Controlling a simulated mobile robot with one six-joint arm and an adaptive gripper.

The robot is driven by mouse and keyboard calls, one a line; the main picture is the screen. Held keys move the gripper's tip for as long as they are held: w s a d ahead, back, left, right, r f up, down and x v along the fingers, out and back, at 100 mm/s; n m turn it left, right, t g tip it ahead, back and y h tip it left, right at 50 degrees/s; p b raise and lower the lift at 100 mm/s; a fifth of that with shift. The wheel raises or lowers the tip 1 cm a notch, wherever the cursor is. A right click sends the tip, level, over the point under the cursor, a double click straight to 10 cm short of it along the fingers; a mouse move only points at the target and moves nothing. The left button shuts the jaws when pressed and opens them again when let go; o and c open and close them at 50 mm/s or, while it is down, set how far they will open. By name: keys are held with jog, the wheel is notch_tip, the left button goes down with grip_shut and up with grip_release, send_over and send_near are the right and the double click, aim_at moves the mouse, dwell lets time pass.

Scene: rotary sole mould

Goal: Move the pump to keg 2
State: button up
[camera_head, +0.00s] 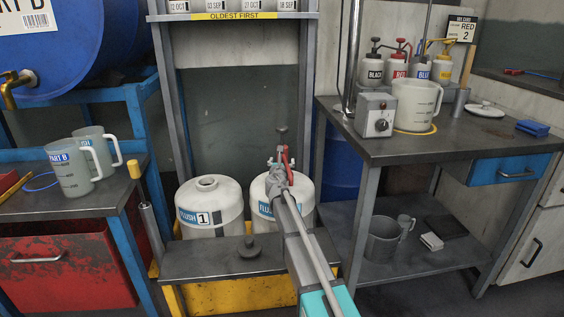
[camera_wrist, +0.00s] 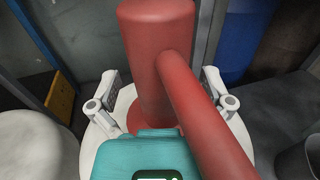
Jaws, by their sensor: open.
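The red pump (camera_head: 286,160) stands upright on the right-hand white keg (camera_head: 262,190); a dark knob tops it in the head view. That keg's FLUSH label shows in part, and my arm hides any number. The left white keg (camera_head: 209,208) is labelled FLUSH 1, and its neck holds no pump. My gripper (camera_head: 280,168) is at the pump. In the wrist view my gripper (camera_wrist: 165,92) is open, its white fingers apart on either side of the red pump body (camera_wrist: 158,60). I see gaps between fingers and pump. The pump's slanting pipe fills the lower right.
A dark stopper (camera_head: 250,248) lies on the metal step (camera_head: 200,262) before the kegs. Posts flank the kegs. The left bench holds two jugs (camera_head: 72,165); the right bench (camera_head: 400,147) holds bottles, a jug and a grey box.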

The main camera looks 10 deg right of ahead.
jog(key=shift+v, duration=3.95)
